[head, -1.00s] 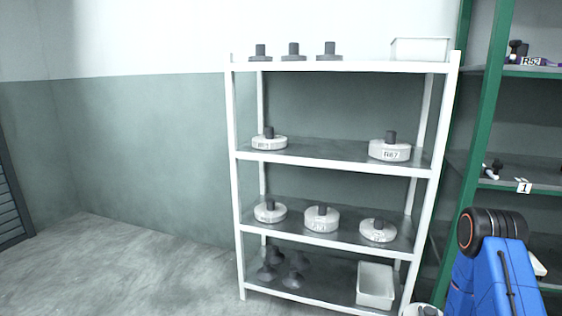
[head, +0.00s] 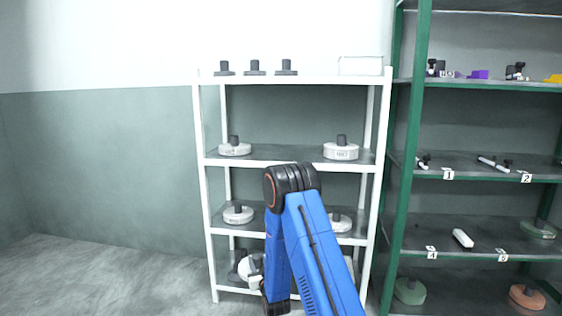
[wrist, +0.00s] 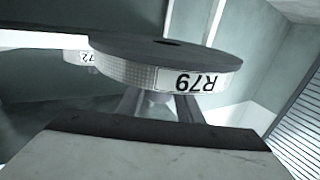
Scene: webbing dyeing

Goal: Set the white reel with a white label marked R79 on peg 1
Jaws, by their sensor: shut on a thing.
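The white reel (wrist: 135,72) with a white label marked R79 (wrist: 195,82) fills the upper middle of the wrist view. Its label reads upside down, and its dark flat face has a central hole. My gripper (wrist: 158,106) is shut on this reel's hub, which is largely hidden. In the head view the held reel (head: 246,268) hangs low before the white rack, partly behind my arm. Peg 1 (head: 423,162) is a short white and dark peg on the green rack at the right, beside the tag marked 1 (head: 448,174).
The white rack (head: 290,160) holds several other white reels, one of them (head: 341,150) at the middle right. Several dark pieces and a clear bin (head: 361,66) stand on top. The green rack (head: 405,190) has more tagged places, including peg 2 (head: 493,162). Floor at left is clear.

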